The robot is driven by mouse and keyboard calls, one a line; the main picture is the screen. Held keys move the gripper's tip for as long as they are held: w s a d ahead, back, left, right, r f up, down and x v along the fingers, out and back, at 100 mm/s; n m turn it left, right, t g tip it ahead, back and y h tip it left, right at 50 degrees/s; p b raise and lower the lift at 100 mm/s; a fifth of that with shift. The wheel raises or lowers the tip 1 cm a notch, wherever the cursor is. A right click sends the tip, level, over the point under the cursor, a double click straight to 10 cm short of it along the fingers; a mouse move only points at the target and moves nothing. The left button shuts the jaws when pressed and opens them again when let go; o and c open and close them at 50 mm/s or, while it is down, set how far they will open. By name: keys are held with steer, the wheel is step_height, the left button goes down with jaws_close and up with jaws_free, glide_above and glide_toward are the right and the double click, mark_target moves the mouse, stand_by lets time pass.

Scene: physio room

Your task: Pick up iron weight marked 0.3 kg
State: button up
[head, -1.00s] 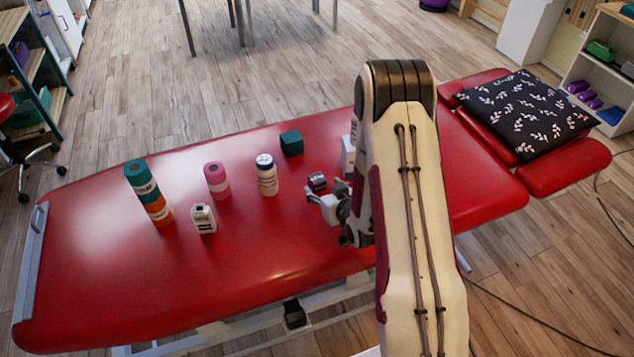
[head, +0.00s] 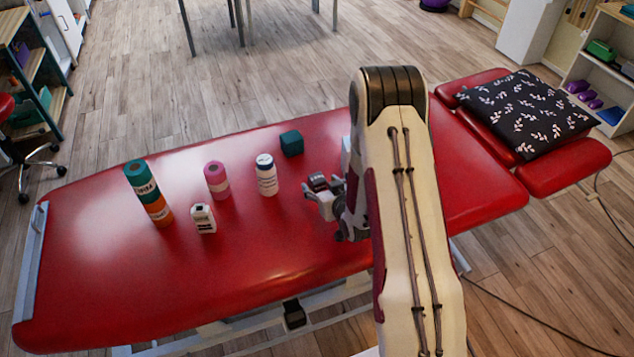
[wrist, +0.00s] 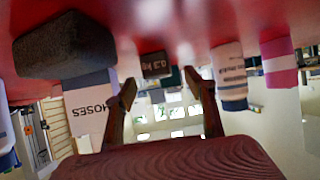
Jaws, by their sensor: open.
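The iron weight marked 0.3 kg is a small dark block (head: 318,182) on the red couch, just at my gripper's fingertips in the head view. I cannot tell whether a finger touches the weight. My arm hides part of the gripper.
A white bottle (head: 266,176), pink roll (head: 217,180), small white box (head: 203,218), teal-orange roll (head: 149,194) and green cube (head: 291,144) stand left of and beyond my gripper. The couch's left end (head: 90,285) is clear.

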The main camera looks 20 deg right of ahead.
mark_target(319, 181)
steer(key=shift+d+x, duration=0.2)
steer(key=shift+x, duration=2.35)
steer(key=c, duration=1.5)
